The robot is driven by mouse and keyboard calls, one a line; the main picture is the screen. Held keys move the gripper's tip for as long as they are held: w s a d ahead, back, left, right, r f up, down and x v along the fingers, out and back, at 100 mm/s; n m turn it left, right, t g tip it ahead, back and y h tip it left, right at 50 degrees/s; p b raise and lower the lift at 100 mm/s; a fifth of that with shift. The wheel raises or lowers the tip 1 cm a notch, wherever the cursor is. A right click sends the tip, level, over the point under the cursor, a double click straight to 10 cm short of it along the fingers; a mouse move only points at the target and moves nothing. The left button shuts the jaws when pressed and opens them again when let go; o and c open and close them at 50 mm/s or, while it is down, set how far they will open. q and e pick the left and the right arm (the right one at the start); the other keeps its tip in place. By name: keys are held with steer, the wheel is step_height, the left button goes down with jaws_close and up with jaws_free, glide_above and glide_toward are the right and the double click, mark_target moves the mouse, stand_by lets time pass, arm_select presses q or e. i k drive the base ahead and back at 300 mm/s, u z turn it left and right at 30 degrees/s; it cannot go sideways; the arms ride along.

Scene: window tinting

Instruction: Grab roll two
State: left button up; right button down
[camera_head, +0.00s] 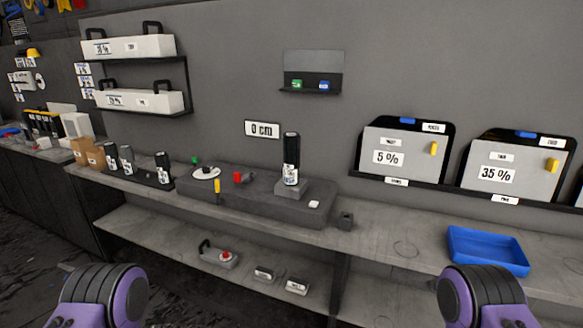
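No label reading "roll two" is legible, so I cannot tell which thing it is. Several upright black cylinders with pale labels stand on the counter at the left; one of them (163,168) is on a dark tray. Another tall black cylinder (291,158) stands on a grey block below a "0 cm" sign (262,129). Two long white boxes with percent labels, an upper one (130,47) and a lower one (138,101), sit on wall shelves at the upper left. My purple and black arm parts show at the bottom left and bottom right; neither gripper's fingertips show.
The grey counter (385,240) has free room right of the raised block. A blue tray (487,250) lies there. Wall panels read "5 %" (387,158) and "35 %" (496,174). A lower shelf (160,234) holds several small items.

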mark_target(292, 140)
steer(key=u, duration=1.35)
steer(key=i, duration=1.1)
steer(key=z, duration=1.95)
